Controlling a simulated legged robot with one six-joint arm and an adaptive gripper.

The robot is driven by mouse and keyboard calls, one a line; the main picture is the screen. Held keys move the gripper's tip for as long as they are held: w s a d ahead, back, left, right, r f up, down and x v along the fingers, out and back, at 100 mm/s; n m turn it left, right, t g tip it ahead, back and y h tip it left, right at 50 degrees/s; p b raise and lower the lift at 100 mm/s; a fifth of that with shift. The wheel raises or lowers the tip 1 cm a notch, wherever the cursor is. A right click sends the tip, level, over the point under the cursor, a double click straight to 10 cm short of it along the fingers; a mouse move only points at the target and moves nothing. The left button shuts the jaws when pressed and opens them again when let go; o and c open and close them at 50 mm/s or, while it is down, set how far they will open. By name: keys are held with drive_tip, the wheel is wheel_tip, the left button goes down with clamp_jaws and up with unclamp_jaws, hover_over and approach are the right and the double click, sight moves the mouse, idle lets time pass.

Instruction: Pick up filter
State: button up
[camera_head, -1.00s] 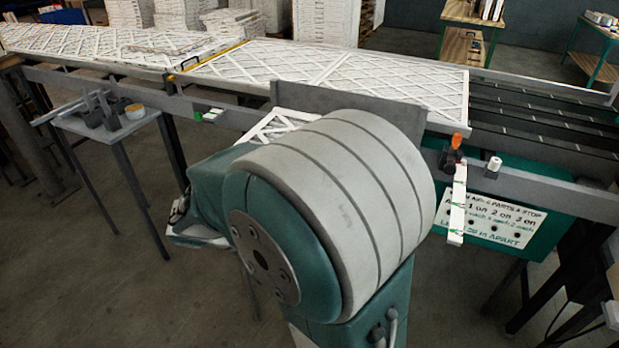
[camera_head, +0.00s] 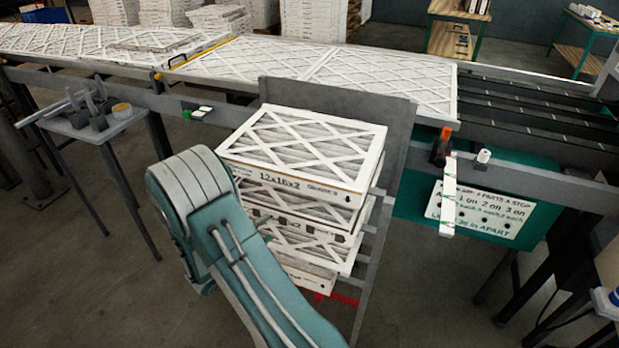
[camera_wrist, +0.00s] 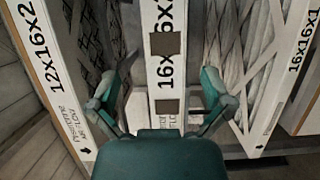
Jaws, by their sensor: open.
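A stack of boxed filters stands in front of the conveyor in the head view, with a white-framed, lattice-faced filter (camera_head: 305,145) on top marked 12x16x2. My arm covers the stack's left side, and my gripper is hidden there. In the wrist view my gripper (camera_wrist: 162,118) is open, its two green fingers spread on either side of a white filter edge (camera_wrist: 163,75) marked 16x. I cannot tell whether the fingers touch it. Another filter edge (camera_wrist: 52,75) marked 12x16x2 lies to the left, and a lattice-faced filter (camera_wrist: 250,80) to the right.
A conveyor (camera_head: 480,115) carrying flat filters (camera_head: 390,82) runs behind the stack. A grey upright panel (camera_head: 385,125) stands between them. A small side table (camera_head: 75,128) with tools is at the left. A white sign (camera_head: 480,213) hangs at the right. Open floor lies at lower left.

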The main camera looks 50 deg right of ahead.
sight(288, 212)
drive_tip(key=d, duration=0.5)
drive_tip(key=w+d, duration=0.1)
drive_tip(key=d, duration=0.2)
drive_tip(key=shift+f, duration=0.35)
drive_tip(key=c, duration=1.2)
